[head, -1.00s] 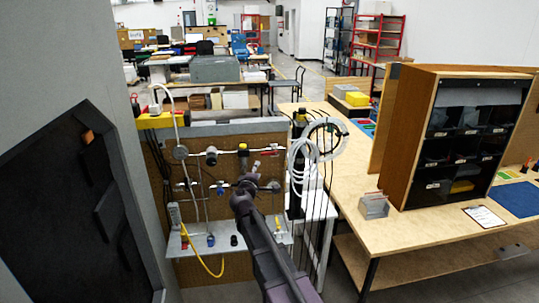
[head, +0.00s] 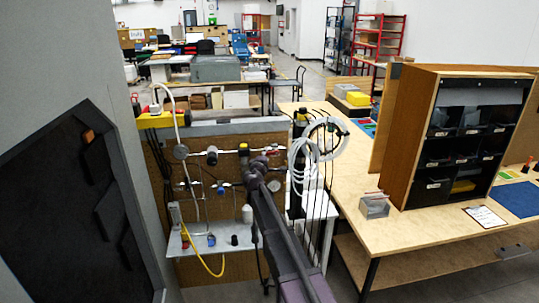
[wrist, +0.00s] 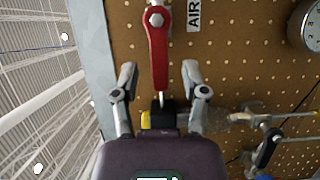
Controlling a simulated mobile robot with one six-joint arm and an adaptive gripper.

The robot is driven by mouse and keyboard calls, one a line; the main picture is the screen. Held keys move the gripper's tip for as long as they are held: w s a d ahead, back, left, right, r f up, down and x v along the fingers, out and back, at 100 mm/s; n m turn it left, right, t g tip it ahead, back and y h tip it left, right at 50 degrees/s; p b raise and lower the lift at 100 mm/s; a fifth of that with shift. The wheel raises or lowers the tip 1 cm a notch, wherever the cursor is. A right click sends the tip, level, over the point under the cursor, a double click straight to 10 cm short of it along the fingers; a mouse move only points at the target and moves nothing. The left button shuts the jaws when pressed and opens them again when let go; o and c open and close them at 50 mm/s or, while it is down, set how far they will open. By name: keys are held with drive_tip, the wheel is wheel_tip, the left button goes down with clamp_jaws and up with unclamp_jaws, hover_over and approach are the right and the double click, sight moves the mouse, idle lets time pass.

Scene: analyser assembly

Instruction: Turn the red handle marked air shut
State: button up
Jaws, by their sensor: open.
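The red handle (wrist: 158,52) shows in the wrist view as a long lever hanging from a round metal pivot at the top of the picture. A white label reading AIR (wrist: 194,14) sits on the pegboard just right of it. My gripper (wrist: 158,77) is open, with one finger on each side of the handle's lower part. I see gaps on both sides, and nothing is held.
The pegboard (head: 160,170) carries pipes and other valves. A round gauge (wrist: 307,25) is to the right, and a dark-handled valve (wrist: 268,148) lower right. A shelf (head: 200,245) juts out below. Coiled white tubing (head: 303,160) hangs at the right.

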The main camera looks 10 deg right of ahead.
drive_tip(key=shift+x, duration=0.8)
